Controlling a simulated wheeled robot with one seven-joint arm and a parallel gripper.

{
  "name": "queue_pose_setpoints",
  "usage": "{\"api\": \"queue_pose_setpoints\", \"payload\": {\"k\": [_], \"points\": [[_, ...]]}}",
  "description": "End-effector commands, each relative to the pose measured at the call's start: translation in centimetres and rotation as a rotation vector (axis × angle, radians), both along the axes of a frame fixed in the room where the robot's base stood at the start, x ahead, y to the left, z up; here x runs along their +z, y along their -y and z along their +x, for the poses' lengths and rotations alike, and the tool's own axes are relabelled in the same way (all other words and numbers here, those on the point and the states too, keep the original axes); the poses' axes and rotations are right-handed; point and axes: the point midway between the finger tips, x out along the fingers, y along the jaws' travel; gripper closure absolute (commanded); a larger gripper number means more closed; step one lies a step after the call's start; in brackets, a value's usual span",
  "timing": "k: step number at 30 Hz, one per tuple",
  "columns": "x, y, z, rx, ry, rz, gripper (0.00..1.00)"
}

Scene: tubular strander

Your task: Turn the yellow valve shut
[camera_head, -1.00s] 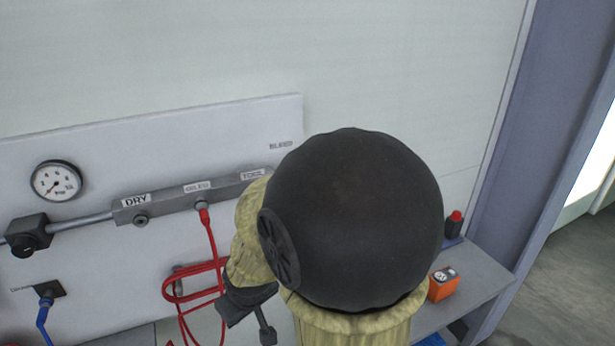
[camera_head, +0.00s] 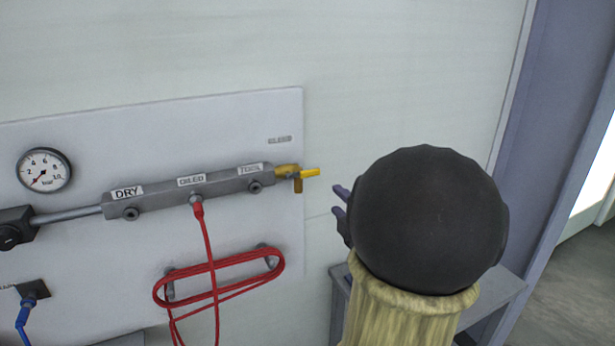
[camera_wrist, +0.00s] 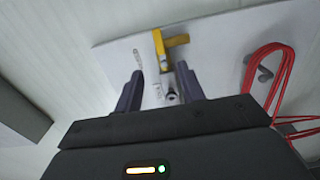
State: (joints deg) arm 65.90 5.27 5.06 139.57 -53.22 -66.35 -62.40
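The yellow valve (camera_head: 298,173) sits at the right end of the grey manifold bar, past the TOOL label. Its lever points right, away from the bar. In the wrist view the yellow valve (camera_wrist: 167,50) lies just beyond and between my fingertips. My gripper (camera_head: 341,202) is open and empty, to the right of the valve and slightly lower, with a gap between them. In the wrist view its two dark fingers (camera_wrist: 160,82) are spread apart. My own arm hides part of the gripper in the head view.
The grey manifold (camera_head: 222,187) carries DRY, OILED and TOOL labels on a white panel (camera_head: 80,240). A red hose (camera_head: 211,250) hangs from the middle outlet and is looped below. A gauge (camera_head: 44,170) is at the left. A grey bench (camera_head: 503,290) stands at lower right.

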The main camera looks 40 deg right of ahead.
Motion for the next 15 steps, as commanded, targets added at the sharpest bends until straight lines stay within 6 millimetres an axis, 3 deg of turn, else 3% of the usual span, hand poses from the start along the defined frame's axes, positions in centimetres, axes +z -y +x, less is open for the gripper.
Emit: {"api": "queue_pose_setpoints", "payload": {"k": [10, 15], "points": [[0.2, 0.0, 0.0, 0.004, 0.005, -0.009, 0.61], [0.3, 0.3, 0.9, 0.005, 0.004, -0.01, 0.61]]}}
